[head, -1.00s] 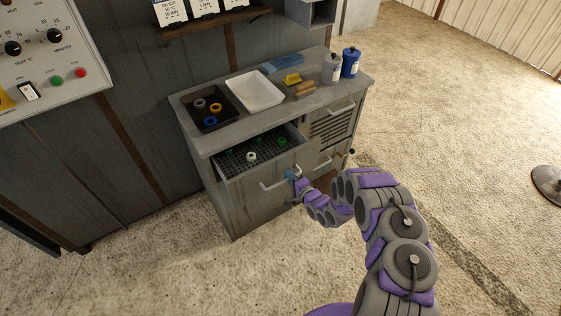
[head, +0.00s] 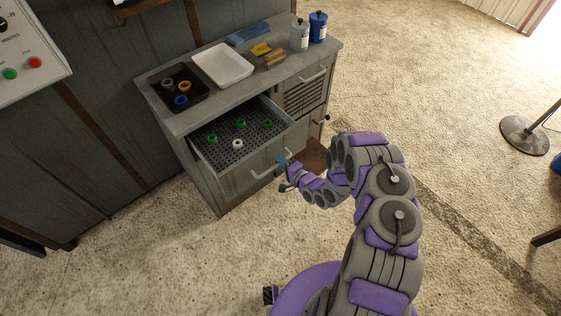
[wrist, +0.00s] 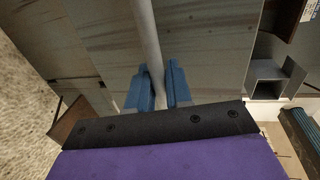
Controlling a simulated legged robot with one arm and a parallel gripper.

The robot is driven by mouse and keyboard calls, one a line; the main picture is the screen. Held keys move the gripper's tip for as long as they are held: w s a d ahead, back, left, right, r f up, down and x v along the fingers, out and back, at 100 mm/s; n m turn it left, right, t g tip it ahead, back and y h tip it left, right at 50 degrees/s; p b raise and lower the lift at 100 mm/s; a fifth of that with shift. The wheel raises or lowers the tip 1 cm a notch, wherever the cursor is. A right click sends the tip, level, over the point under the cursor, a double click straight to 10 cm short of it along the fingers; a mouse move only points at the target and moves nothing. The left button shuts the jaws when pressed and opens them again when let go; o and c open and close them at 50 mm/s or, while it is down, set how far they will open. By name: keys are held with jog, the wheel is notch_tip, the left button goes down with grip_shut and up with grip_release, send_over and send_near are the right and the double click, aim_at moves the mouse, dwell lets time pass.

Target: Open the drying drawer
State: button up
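The drying drawer (head: 228,155) is pulled out from the front of the grey cabinet (head: 213,180), and its perforated bottom shows. Green rings (head: 242,123) and a white ring (head: 237,143) lie in it. The drawer's pale bar handle (head: 262,173) is on its front; in the wrist view the handle (wrist: 147,35) runs down between my fingers. My gripper (head: 282,162) is at the right end of the handle. Its blue fingers (wrist: 158,88) sit close on both sides of the bar, shut on it. The contact itself is partly hidden.
On the cabinet top stand a black tray (head: 155,82) with rings, a white tray (head: 248,67), a white bottle (head: 299,36) and a blue bottle (head: 318,27). A slatted door (head: 305,93) is right of the drawer. Floor in front is clear; a stand base (head: 524,136) is far right.

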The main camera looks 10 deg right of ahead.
jog(key=shift+o, duration=1.4)
jog(key=shift+f, duration=0.25)
jog(key=shift+r, duration=0.1)
jog(key=v, duration=1.7)
jog(key=shift+s+p, duration=0.15)
jog(key=shift+p, duration=0.15)
jog(key=shift+d, duration=0.25)
